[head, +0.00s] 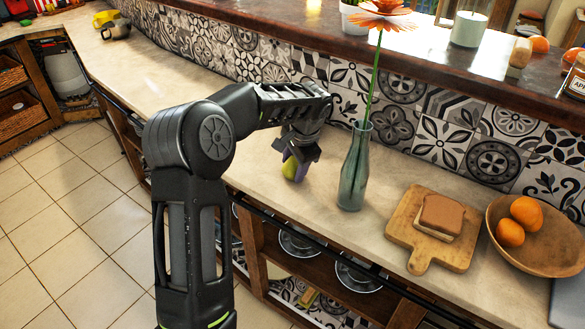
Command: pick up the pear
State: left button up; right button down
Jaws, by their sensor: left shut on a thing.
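The pear (290,170) is yellow-green and sits low at the counter, just left of the glass vase. My left gripper (297,159) comes down over it from above and is shut on it. The fingers and a purple part hide some of the pear. I cannot tell whether the pear still touches the counter. My right gripper is not in view.
A glass vase (354,175) with an orange flower stands close to the right of my left gripper. Further right are a cutting board (402,233) with bread (440,215) and a wooden bowl (548,247) with oranges. A tiled wall (400,120) rises behind. The counter to the left is mostly clear.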

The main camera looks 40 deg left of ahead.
pick_arm(q)
jog(key=shift+r, duration=0.1)
notch_tip(320, 180, up, 10)
jog(key=shift+f, duration=0.1)
dwell(0.4)
dwell(0.5)
